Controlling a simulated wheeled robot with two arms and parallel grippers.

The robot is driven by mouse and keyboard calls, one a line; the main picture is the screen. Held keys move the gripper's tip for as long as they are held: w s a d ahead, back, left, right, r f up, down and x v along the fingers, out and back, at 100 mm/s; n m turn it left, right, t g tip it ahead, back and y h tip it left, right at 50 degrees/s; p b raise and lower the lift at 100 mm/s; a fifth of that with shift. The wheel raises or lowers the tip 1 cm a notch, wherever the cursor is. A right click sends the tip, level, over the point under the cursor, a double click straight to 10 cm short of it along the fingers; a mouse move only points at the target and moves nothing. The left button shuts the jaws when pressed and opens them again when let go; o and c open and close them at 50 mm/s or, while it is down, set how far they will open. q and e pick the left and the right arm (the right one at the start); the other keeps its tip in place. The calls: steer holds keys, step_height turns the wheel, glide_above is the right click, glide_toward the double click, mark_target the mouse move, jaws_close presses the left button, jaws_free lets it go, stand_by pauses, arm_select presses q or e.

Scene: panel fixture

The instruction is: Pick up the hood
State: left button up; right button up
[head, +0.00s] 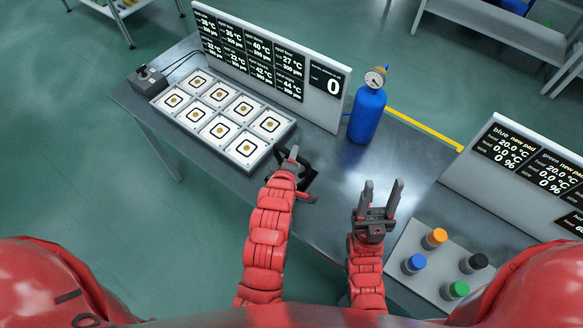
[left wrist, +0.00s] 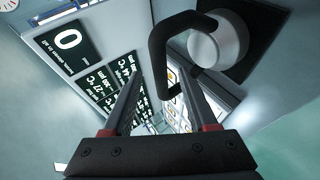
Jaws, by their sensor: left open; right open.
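A dark piece with a black looped handle (left wrist: 158,50) shows in the left wrist view, next to a pale round knob (left wrist: 218,47) on a black square base. I take it for the hood but cannot be sure. In the head view the dark piece (head: 309,172) is largely hidden by my left gripper (head: 294,160) at the table's front edge. In the left wrist view the fingers of my left gripper (left wrist: 158,88) are apart, with the handle just beyond them; contact cannot be told. My right gripper (head: 382,190) is open and empty, pointing up over the table.
A pad tray (head: 203,141) with several square pads lies left on the table, before a readout panel (head: 330,110). A blue gas bottle (head: 367,115) stands right of it. A plate (head: 425,278) with several coloured knobs is at the right, near another panel (head: 530,160).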

arm_select(q)
steer(key=shift+p+x, duration=0.55)
steer(key=shift+x, duration=1)
jaws_close()
